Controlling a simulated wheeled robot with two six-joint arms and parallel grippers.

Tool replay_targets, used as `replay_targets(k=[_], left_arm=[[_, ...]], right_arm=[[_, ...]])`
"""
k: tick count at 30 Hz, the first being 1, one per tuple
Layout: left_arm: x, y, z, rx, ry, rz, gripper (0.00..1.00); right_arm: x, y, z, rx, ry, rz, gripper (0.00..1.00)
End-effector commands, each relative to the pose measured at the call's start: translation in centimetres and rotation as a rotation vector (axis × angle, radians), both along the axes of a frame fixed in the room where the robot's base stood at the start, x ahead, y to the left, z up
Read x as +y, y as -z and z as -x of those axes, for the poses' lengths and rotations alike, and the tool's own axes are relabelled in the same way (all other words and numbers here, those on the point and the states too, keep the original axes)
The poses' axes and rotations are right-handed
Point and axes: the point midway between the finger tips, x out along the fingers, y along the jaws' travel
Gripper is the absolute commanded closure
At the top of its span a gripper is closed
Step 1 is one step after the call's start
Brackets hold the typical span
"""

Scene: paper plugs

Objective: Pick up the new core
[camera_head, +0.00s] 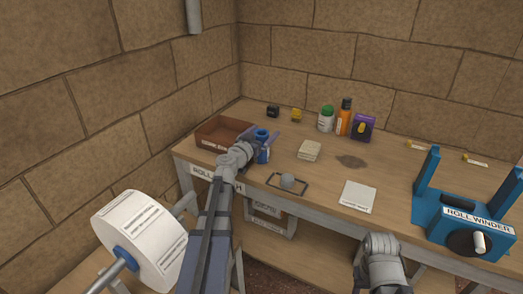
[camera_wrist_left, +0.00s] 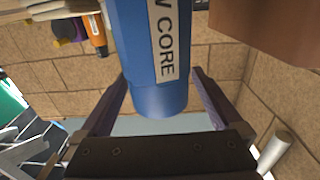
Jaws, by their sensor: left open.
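The new core is a blue cylinder (camera_head: 262,153) standing near the table's left front edge. In the left wrist view the core (camera_wrist_left: 150,50) fills the middle, and its white label reads "W CORE". My left gripper (camera_head: 260,136) is at the core. Its two fingers (camera_wrist_left: 160,85) are spread, one on either side of the core, with gaps showing near its end. The left hand hides part of the core in the head view.
A brown bin (camera_head: 222,133) stands just left of the core. A wire stand with a grey ball (camera_head: 288,182), a pad (camera_head: 309,150) and a white sheet (camera_head: 358,196) lie to the right. The blue roll winder (camera_head: 470,220) is far right; a paper roll (camera_head: 140,240) is front left.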

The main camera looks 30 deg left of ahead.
Motion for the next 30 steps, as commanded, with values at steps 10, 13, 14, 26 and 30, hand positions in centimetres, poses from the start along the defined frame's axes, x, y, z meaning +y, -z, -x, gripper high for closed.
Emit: replay_targets(k=[10,13,14,26,30], left_arm=[[-0.1,-0.07,-1.57,0.0,0.0,0.0,0.0],[-0.1,-0.07,-1.56,0.0,0.0,0.0,0.11],[-0.09,-0.07,-1.56,0.0,0.0,0.0,0.15],[-0.08,-0.07,-1.55,0.0,0.0,0.0,0.6],[-0.08,-0.07,-1.55,0.0,0.0,0.0,0.75]], right_arm=[[0.0,-0.07,0.0,0.0,0.0,0.0,0.5],[0.0,-0.07,0.0,0.0,0.0,0.0,0.5],[0.0,-0.07,0.0,0.0,0.0,0.0,0.5],[0.0,-0.07,0.0,0.0,0.0,0.0,0.5],[0.0,-0.07,0.0,0.0,0.0,0.0,0.5]])
